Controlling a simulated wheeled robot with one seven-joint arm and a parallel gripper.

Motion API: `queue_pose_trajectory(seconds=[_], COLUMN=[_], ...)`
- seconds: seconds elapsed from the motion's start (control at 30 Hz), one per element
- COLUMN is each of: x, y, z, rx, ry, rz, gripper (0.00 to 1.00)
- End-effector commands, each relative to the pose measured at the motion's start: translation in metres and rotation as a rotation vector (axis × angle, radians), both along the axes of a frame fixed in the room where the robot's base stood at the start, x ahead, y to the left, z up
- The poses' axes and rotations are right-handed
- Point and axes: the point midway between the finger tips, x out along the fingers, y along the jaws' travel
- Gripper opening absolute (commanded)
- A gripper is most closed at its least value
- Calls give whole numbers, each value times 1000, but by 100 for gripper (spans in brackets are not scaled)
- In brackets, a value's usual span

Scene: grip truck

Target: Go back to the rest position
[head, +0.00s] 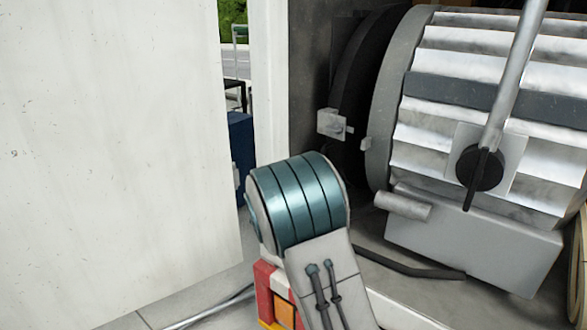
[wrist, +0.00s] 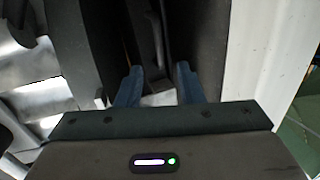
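My gripper (wrist: 158,88) shows in the wrist view as two blue fingers standing well apart, with a clear gap between them. I see nothing held in the gap; dark panels and a grey strip lie beyond it. The head view does not show the gripper. There, a rounded teal and grey part of my arm stands at the lower middle, in front of the truck opening.
A large ribbed metal drum (head: 455,95) with a grey box (head: 470,245) below fills the right. A metal rod (head: 512,80) slants across it. A white panel (head: 110,140) fills the left. A white post (wrist: 265,60) stands close right of the fingers.

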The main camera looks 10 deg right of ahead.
Motion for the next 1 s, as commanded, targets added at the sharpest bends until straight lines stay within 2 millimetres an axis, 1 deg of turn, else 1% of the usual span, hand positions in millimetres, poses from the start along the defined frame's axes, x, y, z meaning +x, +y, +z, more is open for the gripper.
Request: queue_pose_trajectory(seconds=[0.17, 0.27, 0.37, 0.47, 0.57, 0.6, 0.67, 0.7, 0.73, 0.77, 0.8, 0.87, 0.9, 1.0], x=[-8, -24, -48, -81, -121, -140, -168, -189, -204, -220, -242, -276, -297, -345], y=[4, 14, 27, 39, 50, 53, 57, 58, 58, 58, 57, 54, 51, 42], z=[12, 19, 24, 26, 25, 23, 20, 17, 15, 12, 8, 1, -3, -14], rx=[104, 189, 262, 319, 358, 370, 383, 388, 391, 391, 392, 389, 384, 372], ry=[64, 140, 232, 335, 453, 502, 581, 637, 677, 721, 781, 870, 928, 1060], rz=[131, 256, 380, 491, 583, 613, 653, 673, 687, 697, 705, 708, 704, 675], gripper=[34, 34, 34, 34, 34, 34, 34, 34, 34, 34, 34, 34, 34, 34])
